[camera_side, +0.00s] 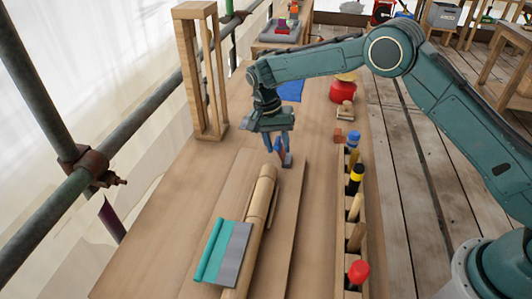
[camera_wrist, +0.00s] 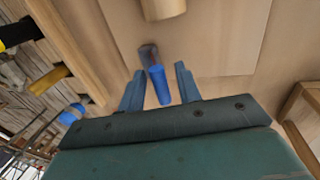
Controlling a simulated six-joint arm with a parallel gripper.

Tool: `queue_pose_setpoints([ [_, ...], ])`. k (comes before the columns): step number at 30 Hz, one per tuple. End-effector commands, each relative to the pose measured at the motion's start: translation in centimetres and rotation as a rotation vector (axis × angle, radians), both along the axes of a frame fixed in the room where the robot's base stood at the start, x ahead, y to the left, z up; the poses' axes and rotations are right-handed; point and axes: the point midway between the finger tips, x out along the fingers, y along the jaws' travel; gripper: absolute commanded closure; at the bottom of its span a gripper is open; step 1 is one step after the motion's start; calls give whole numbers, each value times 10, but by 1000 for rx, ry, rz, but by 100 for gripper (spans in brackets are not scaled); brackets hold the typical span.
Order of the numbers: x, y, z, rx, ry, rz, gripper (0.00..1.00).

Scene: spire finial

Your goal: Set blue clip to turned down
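My gripper (camera_side: 278,153) points down over the wooden bench, just beyond the far end of a round wooden piece (camera_side: 262,190). In the wrist view its two fingers (camera_wrist: 160,88) stand apart. A small blue cylinder-shaped part (camera_wrist: 160,86), which looks like the blue clip, lies between them with a narrow gap on each side. Its far end meets a dark reddish-brown part (camera_wrist: 148,54). In the side view the fingers mostly hide this part, so its tilt and what it rests on cannot be told.
A slotted rack (camera_side: 347,210) with several coloured handles runs along the bench's right side. A teal and grey folded sheet (camera_side: 224,252) lies in front. A wooden frame (camera_side: 205,75) stands at the back left. A red pot (camera_side: 342,91) stands behind.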

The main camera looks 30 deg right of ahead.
Motion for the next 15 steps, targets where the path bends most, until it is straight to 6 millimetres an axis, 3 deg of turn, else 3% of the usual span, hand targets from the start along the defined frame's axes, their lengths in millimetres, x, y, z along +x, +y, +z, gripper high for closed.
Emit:
queue_pose_setpoints([
  [10,0,1,3,1,0,2,66],
  [15,3,3,13,0,-2,3,66],
])
